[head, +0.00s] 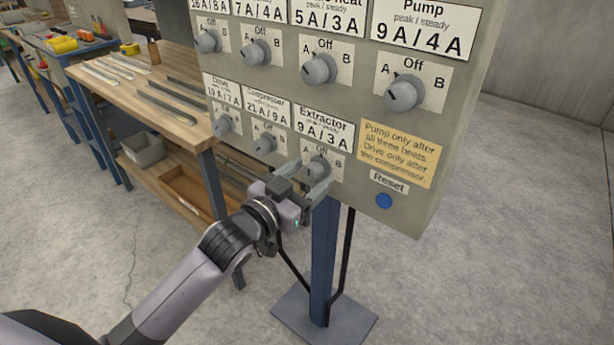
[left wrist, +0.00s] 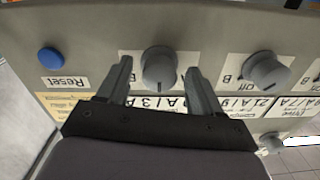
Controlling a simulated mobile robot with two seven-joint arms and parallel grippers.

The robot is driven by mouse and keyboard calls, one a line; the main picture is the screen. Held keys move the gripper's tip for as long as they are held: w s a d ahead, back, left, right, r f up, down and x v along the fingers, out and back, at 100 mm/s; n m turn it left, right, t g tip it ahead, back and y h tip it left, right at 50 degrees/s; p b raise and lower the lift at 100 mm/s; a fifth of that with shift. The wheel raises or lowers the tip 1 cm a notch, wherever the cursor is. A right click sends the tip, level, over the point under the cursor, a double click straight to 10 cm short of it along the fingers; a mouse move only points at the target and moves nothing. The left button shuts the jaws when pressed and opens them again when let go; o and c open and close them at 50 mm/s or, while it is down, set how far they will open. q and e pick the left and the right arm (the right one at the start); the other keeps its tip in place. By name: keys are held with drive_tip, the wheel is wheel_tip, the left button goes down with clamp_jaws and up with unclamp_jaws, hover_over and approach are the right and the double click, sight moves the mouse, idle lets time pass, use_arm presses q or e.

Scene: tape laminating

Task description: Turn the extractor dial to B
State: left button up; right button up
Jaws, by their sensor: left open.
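The extractor dial (head: 317,167) is a grey round knob on the lower row of the panel, under the "Extractor 9A/3A" label (head: 323,127). Its Off mark shows above it in the head view. My left gripper (head: 318,180) is open at the dial. In the left wrist view, which is upside down, the dial (left wrist: 159,68) sits between the two fingers of the left gripper (left wrist: 159,72), with a gap on each side. A dark pointer line shows on the dial's label side, seemingly toward Off. The fingers partly hide the dial's A and B marks. My right gripper is out of view.
The compressor dial (head: 264,143) is close on the left. The blue reset button (head: 384,201) is to the lower right, below a yellow note (head: 398,150). The panel stands on a blue post (head: 324,250). A wooden workbench (head: 160,105) is behind on the left.

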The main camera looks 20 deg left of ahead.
use_arm(q)
drive_tip(key=shift+w, duration=0.1)
drive_tip(key=c, duration=1.1)
drive_tip(key=shift+o, duration=0.2)
drive_tip(key=shift+m, duration=0.3)
drive_tip(key=m+p, duration=0.2)
drive_tip(key=m, duration=0.1)
drive_tip(key=shift+r, duration=0.1)
drive_tip(key=m+p, duration=0.1)
drive_tip(key=m, duration=0.4)
drive_tip(key=shift+p, duration=0.35)
drive_tip(key=o, duration=1.1)
drive_tip(key=shift+c, duration=0.2)
